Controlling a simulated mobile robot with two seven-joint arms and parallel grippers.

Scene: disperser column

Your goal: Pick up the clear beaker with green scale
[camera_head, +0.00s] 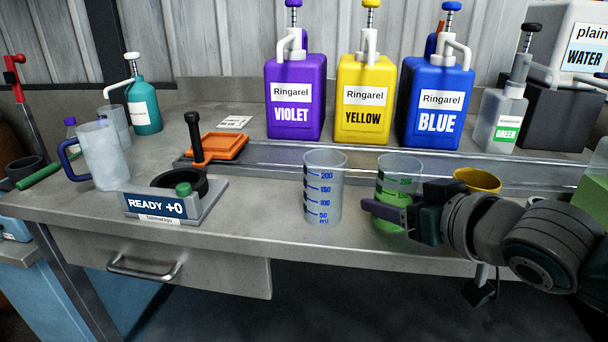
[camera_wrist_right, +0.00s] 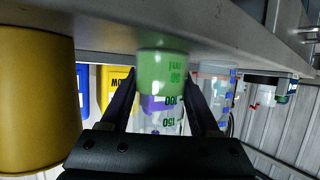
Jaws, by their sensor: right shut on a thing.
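The clear beaker with green scale (camera_head: 399,168) is at the front of the bench, upright, with green in its lower part. My right gripper (camera_head: 388,208) comes in from the right and is shut on this beaker at its lower part. In the right wrist view the beaker (camera_wrist_right: 162,72) is between the two fingers, its scale upside down and its base close to the bench surface. I cannot tell whether the base touches the bench. My left gripper is not in view.
A clear beaker with blue scale (camera_head: 324,190) stands just left of the held one. A yellow cup (camera_head: 477,180) is close behind my right arm. Violet (camera_head: 295,100), yellow (camera_head: 364,100) and blue (camera_head: 436,100) dispensers stand behind. A scale reading READY (camera_head: 160,206) is left.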

